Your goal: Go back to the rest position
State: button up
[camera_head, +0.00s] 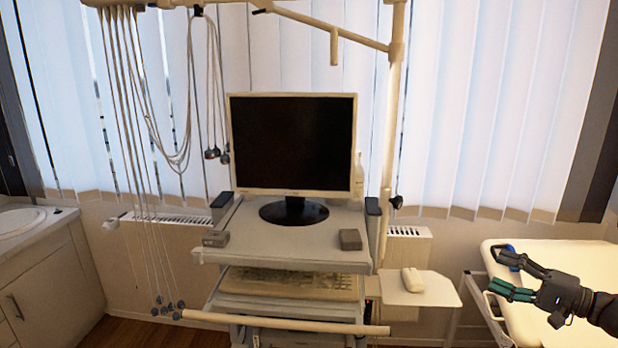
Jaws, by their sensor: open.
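My gripper (503,273) is at the lower right of the head view, on the end of my dark arm that enters from the right edge. Its fingers point left and are spread apart, with nothing between them. It is in front of a pale bed or couch (590,262), which it partly covers. I cannot tell how far above that surface it is.
A cart (290,245) with a monitor (293,143), two small grey boxes and a keyboard stands in the middle. A side shelf (425,292) holds a white mouse (412,280). Cables hang at left. A sink counter (40,240) is at far left.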

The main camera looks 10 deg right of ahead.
jog(key=w+a+f+n+g+b, duration=0.1)
jog(key=w+a+f+g, duration=0.15)
jog(key=a+f, duration=0.5)
jog(key=w+a+f+g, duration=0.2)
jog(key=w+a+f, duration=0.15)
jog(key=a, duration=0.75)
jog(key=s+a+f+n+g+h+b, duration=0.1)
jog(key=s+a+f+g, duration=0.15)
jog(key=a+f, duration=0.6)
jog(key=s+a+f+n+g+h+b, duration=0.15)
jog(key=s+a+f, duration=0.25)
jog(key=a+f, duration=0.4)
jog(key=s+a+f+n+g+h, duration=0.2)
jog(key=s+a+f+g+h, duration=0.15)
jog(key=s+f, duration=1.15)
jog(key=s+d+f+n+g+h+b, duration=0.1)
jog(key=s+d+f+n+h, duration=0.1)
jog(key=s+d+f, duration=0.2)
jog(key=s+d+f+n+g+h+b, duration=0.1)
jog(key=s+d+f+n+h, duration=0.1)
jog(key=s+f, duration=0.4)
jog(key=shift+s+d+h, duration=0.7)
jog(key=shift+s+d, duration=0.5)
jog(key=shift+s, duration=0.85)
